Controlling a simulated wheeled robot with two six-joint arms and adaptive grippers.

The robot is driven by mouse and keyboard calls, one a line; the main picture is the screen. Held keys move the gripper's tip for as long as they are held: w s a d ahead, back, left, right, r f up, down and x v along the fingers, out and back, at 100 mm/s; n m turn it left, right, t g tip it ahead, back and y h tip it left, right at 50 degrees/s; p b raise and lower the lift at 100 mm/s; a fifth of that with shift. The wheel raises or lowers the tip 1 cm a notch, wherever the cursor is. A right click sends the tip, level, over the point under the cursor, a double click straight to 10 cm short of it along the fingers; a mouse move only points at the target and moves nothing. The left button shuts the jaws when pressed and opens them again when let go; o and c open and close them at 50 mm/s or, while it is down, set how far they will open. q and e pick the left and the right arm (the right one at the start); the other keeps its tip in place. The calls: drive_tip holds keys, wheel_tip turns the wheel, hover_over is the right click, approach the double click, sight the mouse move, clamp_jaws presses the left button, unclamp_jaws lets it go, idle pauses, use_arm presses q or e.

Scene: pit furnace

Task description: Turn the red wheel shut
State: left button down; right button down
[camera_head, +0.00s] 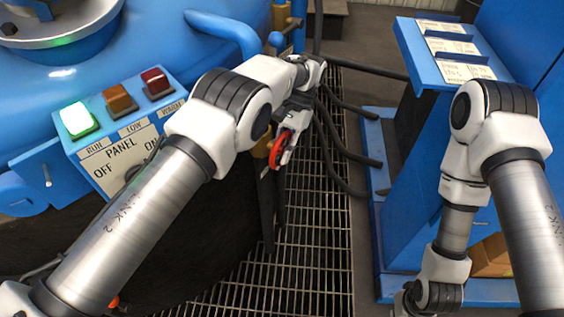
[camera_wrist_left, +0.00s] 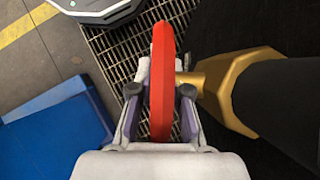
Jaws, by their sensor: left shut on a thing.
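The red wheel (camera_head: 280,149) stands at the side of the blue furnace, on a brass valve fitting (camera_head: 262,148). In the left wrist view the red wheel (camera_wrist_left: 162,75) shows edge-on as a tall bar, with the brass fitting (camera_wrist_left: 232,88) to its right. My left gripper (camera_head: 289,140) is at the wheel; in the left wrist view its two fingers (camera_wrist_left: 160,105) are on either side of the rim and shut on it. Part of the wheel is hidden behind the gripper in the head view. My right arm hangs at the right, and its gripper fingers are not visible.
The panel (camera_head: 118,165) with green, orange and red buttons is at the left, under my left arm. Dark hoses (camera_head: 335,140) run beside the wheel over the floor grating (camera_head: 300,240). A blue stand with labelled cards (camera_head: 452,52) is at the right.

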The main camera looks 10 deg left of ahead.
use_arm(q)
drive_tip(key=shift+f+g+b, duration=0.1)
drive_tip(key=shift+g+b, duration=0.2)
use_arm(e)
drive_tip(key=shift+f, duration=0.7)
use_arm(q)
drive_tip(key=c, duration=1.1)
unclamp_jaws()
